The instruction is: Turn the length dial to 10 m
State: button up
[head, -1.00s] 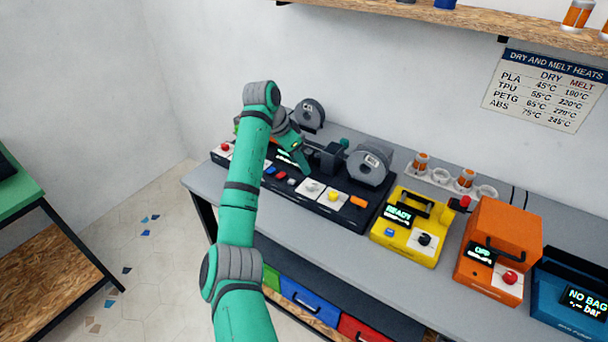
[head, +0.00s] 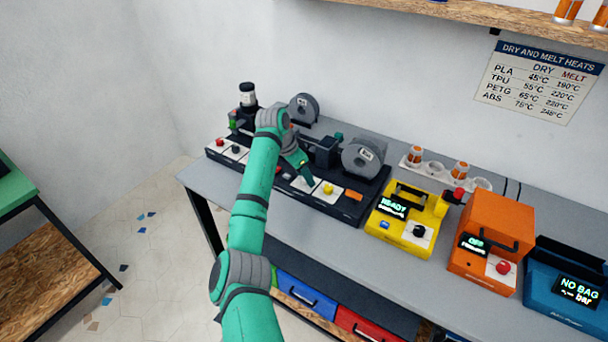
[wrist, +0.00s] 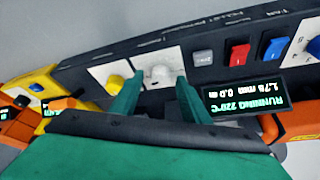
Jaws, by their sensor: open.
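A white dial (wrist: 160,74) on a white plate lies between my fingertips in the wrist view. A yellow dial (wrist: 115,82) on its own plate is beside it; it also shows in the head view (head: 328,188). Their lettering is too small to read, so I cannot tell which sets length. The machine's display (wrist: 245,94) reads RUNNING 220°C, 1.75 mm, 0.0 m. My gripper (wrist: 160,82) is open, its fingers either side of the white dial; contact is unclear.
A grey button (wrist: 203,58) and red (wrist: 239,54) and blue (wrist: 274,52) switches sit beside the white dial. A yellow machine (head: 405,220), an orange one (head: 492,240) and a blue one (head: 565,285) stand along the grey bench.

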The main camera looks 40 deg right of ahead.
jog(key=c, duration=1.1)
jog(key=shift+o, duration=0.4)
